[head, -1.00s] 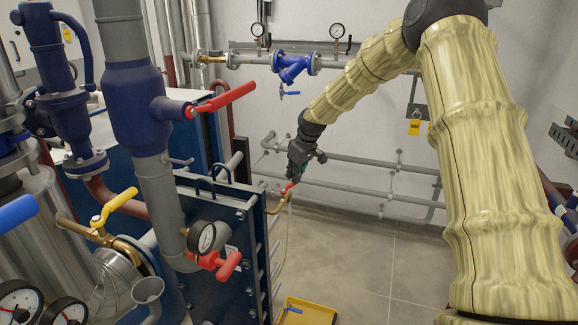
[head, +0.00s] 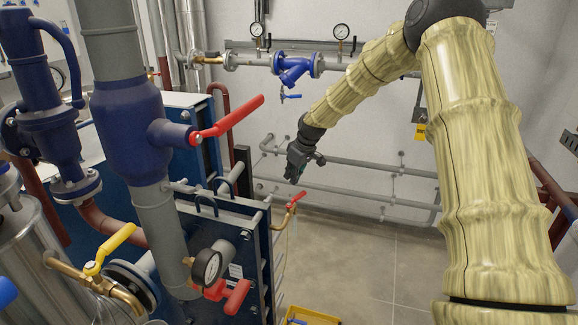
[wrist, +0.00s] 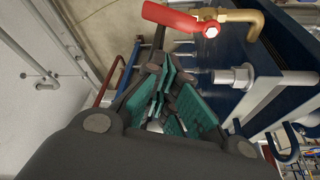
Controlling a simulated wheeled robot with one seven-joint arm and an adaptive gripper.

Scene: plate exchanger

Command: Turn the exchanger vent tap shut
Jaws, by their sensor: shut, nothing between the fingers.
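The vent tap has a small red lever (head: 297,200) on a brass pipe (head: 283,220) at the far edge of the blue plate exchanger (head: 215,245). In the wrist view the red lever (wrist: 175,20) points left from its pivot, and the brass pipe (wrist: 245,17) bends to the right of it. I cannot tell whether the tap is open or shut. My gripper (head: 293,180) is just above the lever in the head view, apart from it. Its green-padded fingers (wrist: 163,95) are shut and empty in the wrist view, with the lever beyond their tips.
A large red lever (head: 228,118) on a grey pipe, a gauge (head: 206,267) with a red handle and a yellow lever (head: 108,247) stand nearer left. A yellow tray (head: 312,316) lies on the floor. Grey wall pipes (head: 350,165) run behind my gripper.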

